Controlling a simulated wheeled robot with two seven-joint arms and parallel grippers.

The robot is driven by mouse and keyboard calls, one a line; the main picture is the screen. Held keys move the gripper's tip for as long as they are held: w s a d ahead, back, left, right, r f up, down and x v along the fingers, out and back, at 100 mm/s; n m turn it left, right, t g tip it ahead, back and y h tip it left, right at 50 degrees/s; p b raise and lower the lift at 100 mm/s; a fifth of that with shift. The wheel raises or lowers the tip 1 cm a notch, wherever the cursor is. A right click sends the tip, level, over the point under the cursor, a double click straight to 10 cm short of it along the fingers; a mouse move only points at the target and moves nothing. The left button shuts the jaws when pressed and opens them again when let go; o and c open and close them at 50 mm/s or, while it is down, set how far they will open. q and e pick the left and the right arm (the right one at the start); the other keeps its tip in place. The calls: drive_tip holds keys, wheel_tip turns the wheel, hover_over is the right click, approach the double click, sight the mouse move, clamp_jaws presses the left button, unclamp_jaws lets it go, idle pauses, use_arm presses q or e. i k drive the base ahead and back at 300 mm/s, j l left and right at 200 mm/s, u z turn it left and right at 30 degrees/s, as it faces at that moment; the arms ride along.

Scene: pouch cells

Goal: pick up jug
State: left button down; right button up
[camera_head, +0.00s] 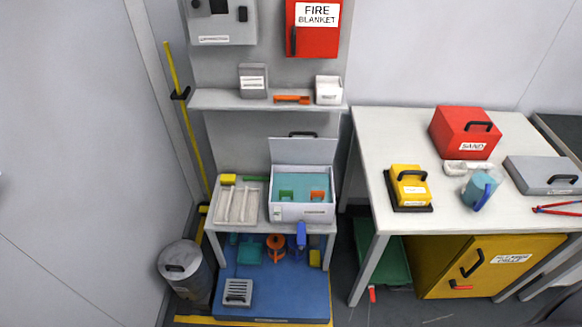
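A teal jug (477,189) with a darker blue handle stands on the right-hand white table (362,124). It is right of a yellow box with a black handle and in front of the red sand box. The handle is on its right front side and is free of other things. Neither of my grippers is in view, and nothing is touching the jug.
Around the jug are the yellow box (409,186), the red sand box (465,130), a white scoop-like item (467,168), a grey case (545,175) and red-handled pliers (556,209). A yellow cabinet (440,262) stands underneath. The table's front strip is clear.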

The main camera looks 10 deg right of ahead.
sight(485, 181)
drive_tip(key=z, duration=1.85)
drive_tip(key=u, duration=1.3)
drive_tip(key=z, duration=1.3)
drive_tip(key=i+l+z, duration=0.1)
drive_tip(key=z, duration=0.15)
drive_tip(key=l, duration=0.1)
